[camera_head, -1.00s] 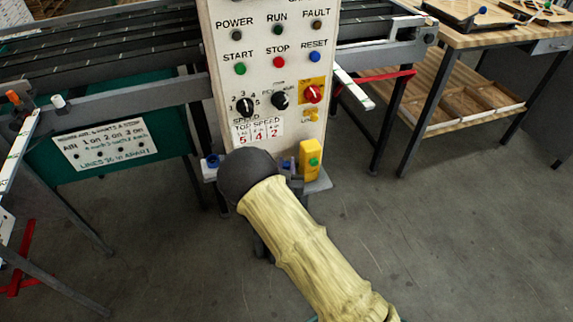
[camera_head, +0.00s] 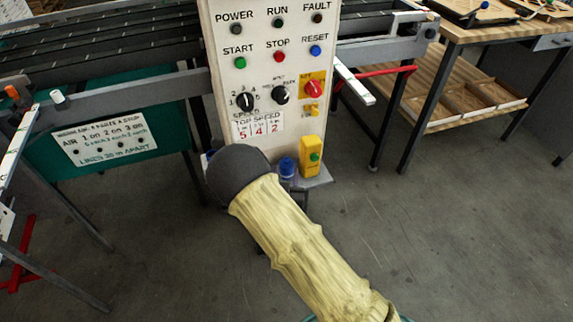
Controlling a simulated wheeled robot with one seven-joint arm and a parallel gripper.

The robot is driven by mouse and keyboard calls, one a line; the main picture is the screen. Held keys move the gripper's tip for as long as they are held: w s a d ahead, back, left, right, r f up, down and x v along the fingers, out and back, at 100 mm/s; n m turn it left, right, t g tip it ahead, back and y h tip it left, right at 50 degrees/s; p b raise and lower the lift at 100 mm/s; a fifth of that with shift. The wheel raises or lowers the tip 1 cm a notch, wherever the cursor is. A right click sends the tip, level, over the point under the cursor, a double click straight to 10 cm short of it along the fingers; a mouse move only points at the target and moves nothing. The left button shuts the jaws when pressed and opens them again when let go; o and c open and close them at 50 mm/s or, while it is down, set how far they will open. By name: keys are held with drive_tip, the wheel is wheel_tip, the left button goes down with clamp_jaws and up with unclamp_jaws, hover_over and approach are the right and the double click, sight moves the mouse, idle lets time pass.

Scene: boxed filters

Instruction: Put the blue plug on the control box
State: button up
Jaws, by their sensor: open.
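The control box (camera_head: 262,65) is an upright pale panel with lights, buttons, black dials and a red knob. A blue cylinder (camera_head: 287,168), which may be the blue plug, shows upright at the small grey shelf at the box's foot. Another small blue piece (camera_head: 208,155) shows at the shelf's left end, mostly hidden by my arm. I cannot tell for sure which is the plug. My arm, with a dark rounded joint and a yellow sleeve, crosses in front of the shelf. My gripper is hidden behind it.
A yellow switch box with a green button (camera_head: 311,156) stands at the shelf's right end. A conveyor (camera_head: 110,95) runs behind the control box. A wooden workbench (camera_head: 475,75) stands at the right. The floor in the right foreground is clear.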

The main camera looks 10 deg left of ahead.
drive_tip(key=s, duration=0.4)
drive_tip(key=s+d, duration=0.1)
drive_tip(key=shift+s, duration=0.4)
drive_tip(key=w+d+r+m+g+h, duration=0.1)
drive_tip(key=w+d+r+m+g, duration=0.1)
drive_tip(key=d+g, duration=0.3)
drive_tip(key=w+d+r+m+g+h, duration=0.1)
drive_tip(key=w+d+g, duration=0.15)
drive_tip(key=d, duration=0.45)
drive_tip(key=s+d+r+g, duration=0.4)
drive_tip(key=s+d, duration=0.4)
drive_tip(key=s+d+r+n+g, duration=0.1)
drive_tip(key=s+d+r+g, duration=0.2)
drive_tip(key=s+d, duration=0.5)
drive_tip(key=shift+s+r+g+h, duration=0.3)
drive_tip(key=shift+r+g+h, duration=0.1)
drive_tip(key=shift+r, duration=0.35)
